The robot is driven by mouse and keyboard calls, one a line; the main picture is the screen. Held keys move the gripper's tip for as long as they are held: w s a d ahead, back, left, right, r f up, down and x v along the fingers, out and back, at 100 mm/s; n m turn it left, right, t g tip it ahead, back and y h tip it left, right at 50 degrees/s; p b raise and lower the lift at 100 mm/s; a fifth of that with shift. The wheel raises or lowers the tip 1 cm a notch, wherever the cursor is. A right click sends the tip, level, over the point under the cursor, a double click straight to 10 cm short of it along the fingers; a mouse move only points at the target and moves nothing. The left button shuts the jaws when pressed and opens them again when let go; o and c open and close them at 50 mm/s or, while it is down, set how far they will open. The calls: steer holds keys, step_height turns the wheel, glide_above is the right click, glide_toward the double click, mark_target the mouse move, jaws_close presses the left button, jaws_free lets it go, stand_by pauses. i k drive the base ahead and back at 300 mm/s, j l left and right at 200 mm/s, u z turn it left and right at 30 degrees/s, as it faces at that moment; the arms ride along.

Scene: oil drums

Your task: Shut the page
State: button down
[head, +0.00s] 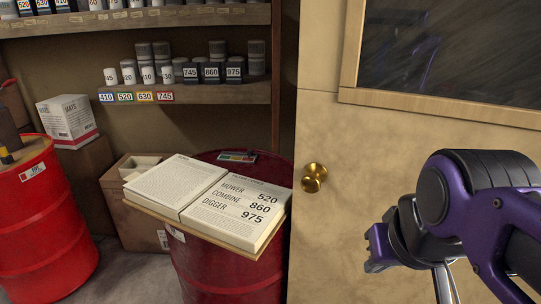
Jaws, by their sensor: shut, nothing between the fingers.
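An open book (208,201) lies on top of a dark red drum (225,275), its two page blocks spread left and right. The left page (174,181) has small print. The right page (238,207) reads MOWER 520, COMBINE 860, DIGGER 975. My gripper (446,284) is shut and empty at the lower right, in front of the door and apart from the book. My purple and black arm hides part of it, and its tips run to the bottom edge of the picture.
A tan door (334,235) with a brass knob (314,178) stands just right of the book. A shelf (190,94) with several numbered cans is behind. Another red drum (42,225) and an open carton (130,218) stand at left.

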mark_target(172, 184)
steer(key=j, duration=4.25)
